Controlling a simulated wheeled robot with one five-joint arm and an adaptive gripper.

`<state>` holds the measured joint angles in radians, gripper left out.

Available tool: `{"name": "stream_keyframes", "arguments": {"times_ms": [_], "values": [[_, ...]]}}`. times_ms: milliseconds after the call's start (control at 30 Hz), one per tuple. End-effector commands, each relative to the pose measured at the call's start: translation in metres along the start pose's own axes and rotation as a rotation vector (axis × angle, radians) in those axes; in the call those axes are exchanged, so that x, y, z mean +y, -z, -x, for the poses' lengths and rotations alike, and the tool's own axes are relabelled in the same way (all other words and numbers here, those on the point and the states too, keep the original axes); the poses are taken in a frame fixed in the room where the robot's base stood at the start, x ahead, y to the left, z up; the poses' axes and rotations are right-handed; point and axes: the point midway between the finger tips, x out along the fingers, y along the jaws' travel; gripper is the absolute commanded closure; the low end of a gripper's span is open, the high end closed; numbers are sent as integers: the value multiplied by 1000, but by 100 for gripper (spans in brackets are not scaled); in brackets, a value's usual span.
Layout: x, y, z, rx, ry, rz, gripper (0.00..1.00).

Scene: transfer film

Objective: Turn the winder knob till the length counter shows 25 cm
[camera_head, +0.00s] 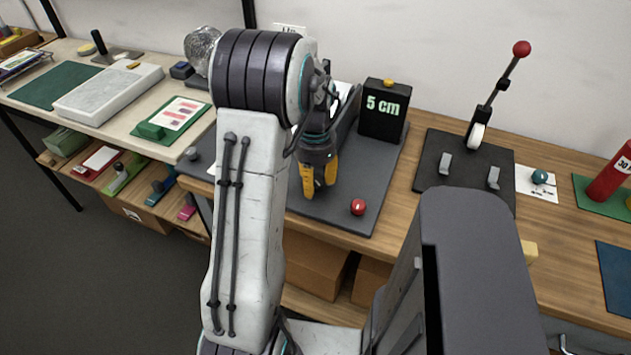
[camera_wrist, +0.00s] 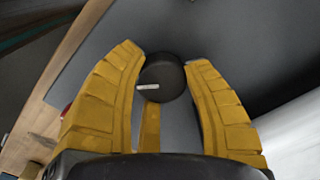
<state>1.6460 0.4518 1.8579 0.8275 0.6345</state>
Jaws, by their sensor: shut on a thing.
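The length counter (camera_head: 383,110) is a black box with a yellow button on top, and its green digits read 5 cm. The winder knob (camera_wrist: 161,78) is a round black knob with a white index mark pointing left in the wrist view. My gripper (camera_head: 319,188) has yellow fingers pointing down over the grey base plate (camera_head: 345,218). In the wrist view my gripper (camera_wrist: 168,70) is shut on the knob, with its fingertips at either side of it.
A red ball-like button (camera_head: 358,207) sits on the plate to the right of my fingers. A lever press (camera_head: 490,110) with a red ball handle stands farther right on the wooden bench. A crumpled silver ball (camera_head: 201,48) is behind my arm.

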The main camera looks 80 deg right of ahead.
Motion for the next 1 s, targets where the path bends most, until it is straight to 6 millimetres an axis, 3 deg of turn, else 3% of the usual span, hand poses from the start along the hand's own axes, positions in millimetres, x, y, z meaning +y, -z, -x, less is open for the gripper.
{"name": "stream_keyframes", "arguments": {"times_ms": [600,1000], "values": [[4,-4,-3,-16,-6,571,88],[5,-4,-3,-19,-4,807,88]]}}
